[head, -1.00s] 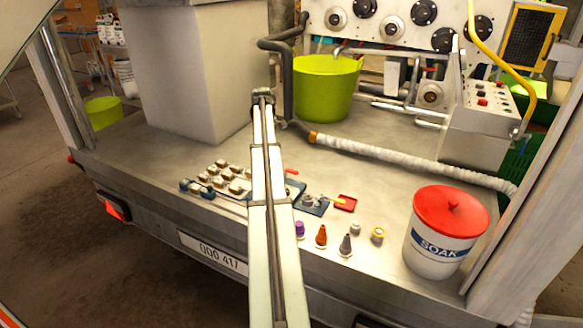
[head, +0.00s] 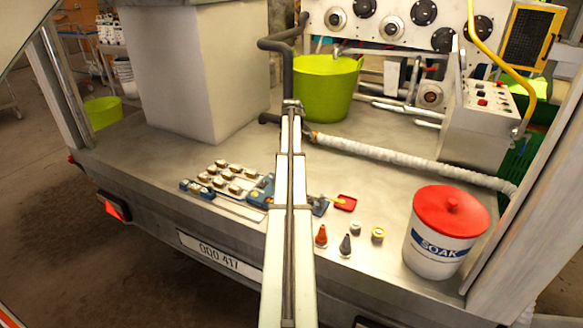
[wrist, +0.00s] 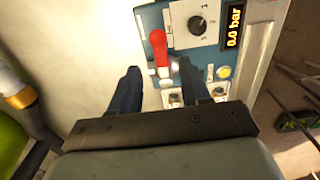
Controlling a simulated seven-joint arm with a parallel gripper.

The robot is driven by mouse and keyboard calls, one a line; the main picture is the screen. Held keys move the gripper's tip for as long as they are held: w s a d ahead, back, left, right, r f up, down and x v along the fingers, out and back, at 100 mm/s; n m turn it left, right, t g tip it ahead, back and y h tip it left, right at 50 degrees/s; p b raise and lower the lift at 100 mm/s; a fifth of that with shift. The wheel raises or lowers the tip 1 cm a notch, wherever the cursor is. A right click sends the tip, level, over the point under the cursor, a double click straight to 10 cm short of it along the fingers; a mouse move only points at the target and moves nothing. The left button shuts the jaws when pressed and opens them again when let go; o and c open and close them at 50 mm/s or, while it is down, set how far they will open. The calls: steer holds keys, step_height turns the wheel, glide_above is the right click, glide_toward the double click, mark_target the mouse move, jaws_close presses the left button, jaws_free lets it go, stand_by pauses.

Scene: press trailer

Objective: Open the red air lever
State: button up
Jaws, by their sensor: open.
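The red air lever (wrist: 158,48) shows in the wrist view on a blue-grey panel (wrist: 203,58), beside a black dial knob (wrist: 197,25) and a display (wrist: 233,24) reading 0.0 bar. My gripper (wrist: 158,70) is open and empty. In the picture its two dark fingers stand on either side of the lever's lower end, apart from it; the depth between them is hard to tell. In the head view my arm crosses in front of the blue device (head: 262,188) and hides the lever and my gripper.
A white tub with red lid (head: 450,215), small cones (head: 321,236) and a red tray (head: 345,202) stand to the right on the metal deck (head: 375,180). A lime bucket (head: 325,90) and a white hose (head: 410,160) lie behind.

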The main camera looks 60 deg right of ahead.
steer(key=shift+f, duration=2.7)
steer(key=shift+c, duration=0.3)
jaws_close()
